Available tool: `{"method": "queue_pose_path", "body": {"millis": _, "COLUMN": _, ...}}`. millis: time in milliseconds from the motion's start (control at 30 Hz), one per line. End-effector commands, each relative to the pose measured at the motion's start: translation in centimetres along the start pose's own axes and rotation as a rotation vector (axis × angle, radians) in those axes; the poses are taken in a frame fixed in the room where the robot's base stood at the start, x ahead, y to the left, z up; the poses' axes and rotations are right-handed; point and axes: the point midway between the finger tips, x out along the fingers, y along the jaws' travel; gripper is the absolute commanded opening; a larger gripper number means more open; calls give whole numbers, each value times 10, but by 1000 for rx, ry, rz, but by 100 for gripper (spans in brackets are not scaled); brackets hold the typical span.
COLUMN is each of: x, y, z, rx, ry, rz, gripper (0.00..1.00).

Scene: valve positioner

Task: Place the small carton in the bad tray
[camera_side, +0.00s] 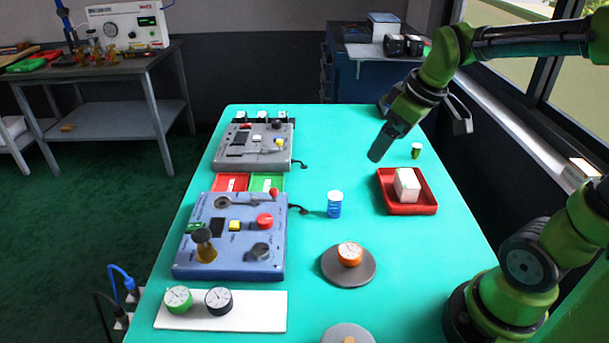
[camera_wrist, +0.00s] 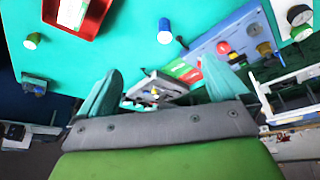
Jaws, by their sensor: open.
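The small carton (camera_side: 407,185) is a white box with some green. It stands in the red tray (camera_side: 425,207) on the right side of the teal table. The wrist view shows the carton (camera_wrist: 72,12) and the tray (camera_wrist: 91,22) cut off at the top left. My gripper (camera_side: 379,150) is above the table, behind and a little left of the tray, apart from the carton. In the wrist view my gripper (camera_wrist: 160,66) has its fingers wide apart with nothing between them. A flat red panel (camera_side: 231,182) lies left of a green panel (camera_side: 267,182); markings on them are unreadable.
A blue control box (camera_side: 225,257) and a grey one (camera_side: 265,156) stand on the left. A blue cylinder (camera_side: 334,207) stands mid-table, and a green one (camera_side: 416,150) behind the tray. An orange gauge (camera_side: 349,254) sits on a grey disc. Table between cylinder and tray is clear.

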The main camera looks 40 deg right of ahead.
Motion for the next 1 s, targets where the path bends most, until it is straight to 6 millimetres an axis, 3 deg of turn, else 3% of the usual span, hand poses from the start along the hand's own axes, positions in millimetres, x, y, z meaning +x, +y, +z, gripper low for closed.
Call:
{"method": "queue_pose_path", "body": {"millis": 33, "x": -10, "y": -22, "z": 7, "rx": 74, "ry": 56, "rz": -19, "gripper": 100}}
{"method": "queue_pose_path", "body": {"millis": 100, "x": -20, "y": -46, "z": 17, "rx": 193, "ry": 117, "rz": -56, "gripper": 100}}
{"method": "queue_pose_path", "body": {"millis": 300, "x": -31, "y": -84, "z": 40, "rx": 429, "ry": 206, "rz": -161, "gripper": 100}}
{"method": "queue_pose_path", "body": {"millis": 1000, "x": -33, "y": -90, "z": 45, "rx": 491, "ry": 219, "rz": -188, "gripper": 100}}
